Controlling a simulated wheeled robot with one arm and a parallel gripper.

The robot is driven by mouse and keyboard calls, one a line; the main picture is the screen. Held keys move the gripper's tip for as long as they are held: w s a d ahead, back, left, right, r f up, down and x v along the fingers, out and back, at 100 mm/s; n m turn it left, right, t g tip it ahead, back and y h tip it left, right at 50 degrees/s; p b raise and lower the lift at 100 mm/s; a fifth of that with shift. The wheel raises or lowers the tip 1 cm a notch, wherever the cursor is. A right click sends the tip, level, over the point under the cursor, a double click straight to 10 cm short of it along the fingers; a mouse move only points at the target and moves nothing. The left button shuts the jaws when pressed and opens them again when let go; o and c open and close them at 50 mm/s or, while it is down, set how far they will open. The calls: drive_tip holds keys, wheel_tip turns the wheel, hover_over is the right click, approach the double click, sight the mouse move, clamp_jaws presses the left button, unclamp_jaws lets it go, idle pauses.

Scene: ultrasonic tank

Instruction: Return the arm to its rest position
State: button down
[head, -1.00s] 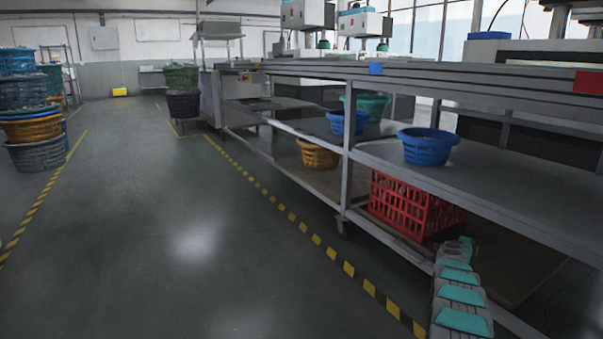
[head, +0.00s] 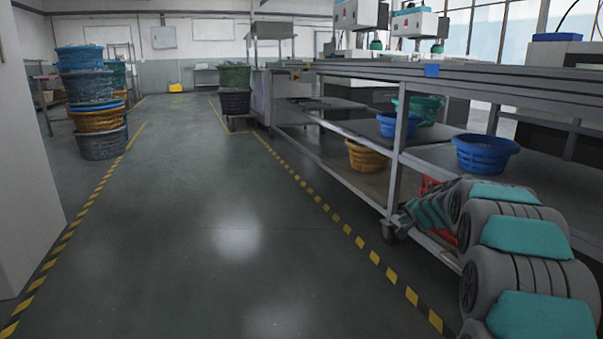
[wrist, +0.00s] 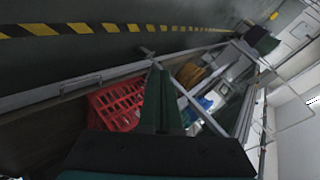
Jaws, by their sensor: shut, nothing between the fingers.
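My arm (head: 515,245), with grey rounded links and teal covers, reaches in from the lower right of the head view. It lies in front of the metal workbench. Its far end appears small and partly hidden near the bench leg. My gripper (wrist: 158,95) shows dark in the lower middle of the wrist view, shut with nothing held. It is seen against the bench's lower shelves, tilted in this view.
The metal workbench (head: 460,75) runs along the right. A blue basket (head: 486,154) stands on its middle shelf. A red crate (wrist: 118,105) is below, mostly covered by my arm in the head view. Stacked baskets (head: 96,121) stand left. The floor (head: 200,240) between is clear.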

drive_tip(key=s+a+f+n+g+y, duration=0.1)
drive_tip(key=s+a+n+g, duration=0.1)
drive_tip(key=s+a, duration=0.6)
drive_tip(key=s+a+n+g, duration=0.2)
drive_tip(key=s+a+n, duration=0.1)
drive_tip(key=s, duration=0.8)
drive_tip(key=s+a+f+n+g+y, duration=0.1)
drive_tip(key=s+a+n+g, duration=0.1)
drive_tip(key=s+a, duration=0.6)
drive_tip(key=s+d+f+n+g+h, duration=0.1)
drive_tip(key=s+d+f+n+g, duration=0.15)
drive_tip(key=s, duration=1.35)
drive_tip(key=s+d+f+n+g+h, duration=0.15)
drive_tip(key=s+g, duration=0.25)
drive_tip(key=s, duration=1.3)
wheel_tip(320, 180, up, 14)
drive_tip(key=p, duration=1.4)
drive_tip(key=shift+s+a+f, duration=0.15)
drive_tip(key=shift+s+f, duration=0.05)
drive_tip(key=shift+s, duration=0.05)
